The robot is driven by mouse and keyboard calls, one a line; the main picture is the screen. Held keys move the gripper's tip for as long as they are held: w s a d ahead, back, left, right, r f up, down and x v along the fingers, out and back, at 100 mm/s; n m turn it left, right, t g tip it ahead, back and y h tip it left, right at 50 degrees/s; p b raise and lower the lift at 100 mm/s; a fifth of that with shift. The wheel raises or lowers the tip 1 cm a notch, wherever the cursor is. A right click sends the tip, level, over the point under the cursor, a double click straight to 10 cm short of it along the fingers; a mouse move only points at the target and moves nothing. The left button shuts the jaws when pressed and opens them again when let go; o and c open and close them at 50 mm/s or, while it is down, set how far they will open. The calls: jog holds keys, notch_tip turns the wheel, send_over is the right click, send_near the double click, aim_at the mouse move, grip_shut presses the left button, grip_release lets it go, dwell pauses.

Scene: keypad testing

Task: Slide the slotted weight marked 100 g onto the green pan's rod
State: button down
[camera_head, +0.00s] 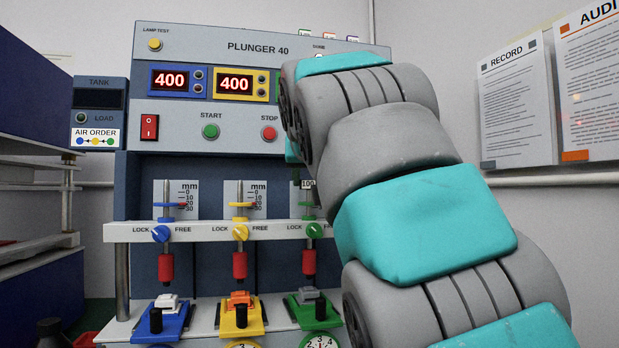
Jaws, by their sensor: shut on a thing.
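The weight's small white label reading 100 (308,184) shows just left of my arm, a little above the green pan (307,204). The weight's body is mostly hidden or too small to make out. A dark, thin part of my gripper (296,174) shows beside the label; my arm hides most of the gripper. The gripper is shut on the weight. The green pan's rod is largely hidden behind the label and my arm, so I cannot tell whether the weight's slot is around it. The green knob (314,230) sits below the pan.
A blue pan (166,204) and a yellow pan (240,205) stand on rods to the left. A white shelf (205,233) with LOCK/FREE knobs runs below them. The plunger machine's upper panel (220,128) overhangs the pans. Red plungers hang over coloured keys below.

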jog(key=shift+f+b, duration=0.85)
jog(key=shift+f, duration=0.25)
jog(key=shift+c, duration=1.8)
grip_release()
jog(key=shift+s, duration=0.1)
jog(key=v, duration=0.7)
jog(key=shift+s+r, duration=0.15)
jog(key=shift+s, duration=0.15)
